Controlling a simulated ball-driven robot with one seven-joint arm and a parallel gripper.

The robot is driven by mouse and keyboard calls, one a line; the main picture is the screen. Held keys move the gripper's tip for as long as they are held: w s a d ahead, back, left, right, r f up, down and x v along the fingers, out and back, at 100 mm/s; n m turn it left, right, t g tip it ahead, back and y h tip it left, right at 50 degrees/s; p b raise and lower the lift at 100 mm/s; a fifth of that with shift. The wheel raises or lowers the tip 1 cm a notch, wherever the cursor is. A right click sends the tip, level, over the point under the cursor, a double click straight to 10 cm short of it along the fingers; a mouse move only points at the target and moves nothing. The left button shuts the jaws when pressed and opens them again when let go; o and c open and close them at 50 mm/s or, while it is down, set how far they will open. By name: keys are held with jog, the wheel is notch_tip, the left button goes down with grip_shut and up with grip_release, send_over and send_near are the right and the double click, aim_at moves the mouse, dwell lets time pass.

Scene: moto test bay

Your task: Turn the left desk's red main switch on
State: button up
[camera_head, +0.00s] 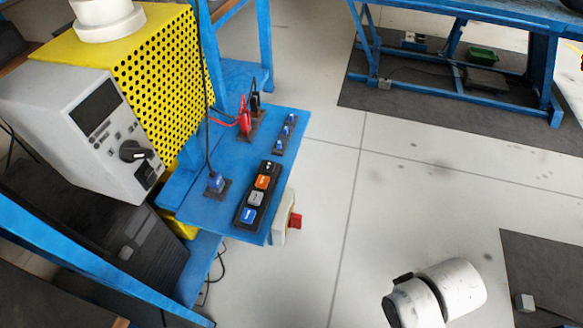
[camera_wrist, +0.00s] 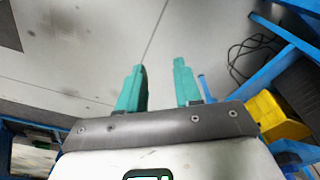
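The red main switch (camera_head: 295,221) sits on a pale box (camera_head: 281,217) at the right-hand edge of the blue desk panel (camera_head: 208,205) in the head view. I cannot make out its on or off position. My gripper (camera_wrist: 158,82) shows in the wrist view as two teal fingers set apart with only floor between them, so it is open and empty. The switch is not visible in the wrist view. In the head view a white part of my arm is low at the right, well apart from the switch; the fingers are not visible there.
The panel carries a button strip (camera_head: 257,194), a blue connector (camera_head: 215,182) and red cables (camera_head: 244,120). A grey instrument (camera_head: 85,130) and yellow perforated box (camera_head: 160,75) stand left. Pale floor (camera_head: 390,190) right of the panel is clear. Another blue bench (camera_head: 545,70) stands behind.

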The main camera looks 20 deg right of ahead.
jog(key=shift+o, duration=0.7)
jog(key=w+a+f+n+t+y+b, duration=0.1)
jog(key=w+a+f+n+y+b, duration=0.1)
jog(key=w+f+b, duration=0.3)
notch_tip(320, 180, down, 2)
jog(key=shift+a+y, duration=0.45)
jog(key=shift+y, duration=0.45)
jog(key=n+t+y+b, duration=0.9)
jog(key=y+b, duration=0.2)
jog(key=b, duration=0.1)
send_near(296, 221)
jog(key=x, duration=0.7)
jog(key=shift+w+d+r, duration=0.2)
jog(key=shift+w+r, duration=0.15)
jog(key=shift+w, duration=0.1)
grip_shut()
